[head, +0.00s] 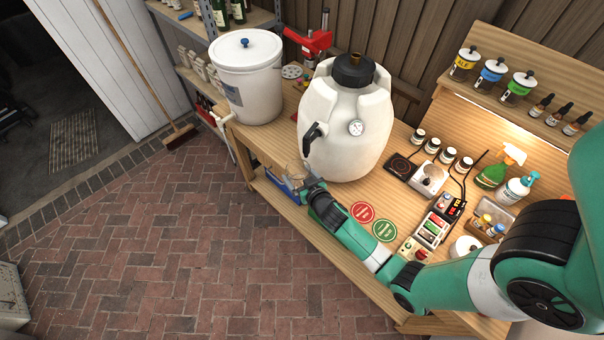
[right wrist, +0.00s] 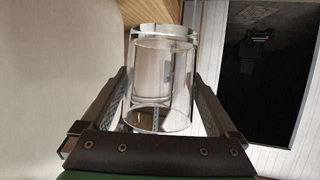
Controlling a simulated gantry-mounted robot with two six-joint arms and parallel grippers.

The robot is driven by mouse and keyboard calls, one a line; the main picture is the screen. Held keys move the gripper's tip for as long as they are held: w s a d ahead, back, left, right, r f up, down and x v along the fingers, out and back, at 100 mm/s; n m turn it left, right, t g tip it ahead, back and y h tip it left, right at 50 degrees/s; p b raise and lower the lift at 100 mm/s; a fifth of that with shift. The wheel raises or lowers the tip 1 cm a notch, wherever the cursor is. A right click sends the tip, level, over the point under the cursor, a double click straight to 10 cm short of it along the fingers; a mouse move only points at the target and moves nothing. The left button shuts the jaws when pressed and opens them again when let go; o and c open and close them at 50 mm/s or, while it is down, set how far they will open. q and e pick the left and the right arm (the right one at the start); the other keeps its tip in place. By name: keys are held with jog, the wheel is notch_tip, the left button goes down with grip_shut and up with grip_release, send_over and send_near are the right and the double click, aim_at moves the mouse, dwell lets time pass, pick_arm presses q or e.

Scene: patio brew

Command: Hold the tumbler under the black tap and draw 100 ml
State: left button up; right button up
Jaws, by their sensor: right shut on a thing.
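A big white keg (head: 345,120) with a black cap stands on the wooden bench. Its black tap (head: 314,138) sticks out at the front left. My right gripper (head: 303,180) reaches in from the right, below the tap at the bench's front edge. It is shut on a clear glass tumbler (right wrist: 162,85), which shows between the two fingers in the right wrist view. In the head view the tumbler (head: 293,172) is small and partly hidden by the gripper. I cannot tell whether there is liquid in it. My left gripper is not in view.
A white lidded bucket (head: 248,90) stands left of the keg. A red coaster (head: 362,211) and a green coaster (head: 385,231) lie on the bench near my right arm. Jars, a scale (head: 429,178) and spray bottles (head: 492,174) crowd the right side. The brick floor in front is clear.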

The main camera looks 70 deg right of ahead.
jog(key=a+b, duration=0.1)
jog(key=w+a+b, duration=0.1)
jog(key=a, duration=0.1)
jog(key=a+b, duration=0.1)
jog(key=a, duration=0.1)
jog(key=shift+w+a, duration=0.15)
jog(key=shift+w, duration=0.2)
jog(key=w+a+r+n+t+y, duration=0.15)
jog(key=a+n+y, duration=0.3)
jog(key=a, duration=0.55)
jog(key=a+r+n+t+y, duration=0.15)
jog(key=a+n+y, duration=0.3)
jog(key=a, duration=0.65)
jog(key=s+r+p, duration=0.3)
jog(key=r+p, duration=0.4)
jog(key=p, duration=0.1)
jog(key=s+r+p, duration=0.3)
jog(key=r+p, duration=0.4)
jog(key=p, duration=0.2)
jog(key=shift+s+m, duration=0.3)
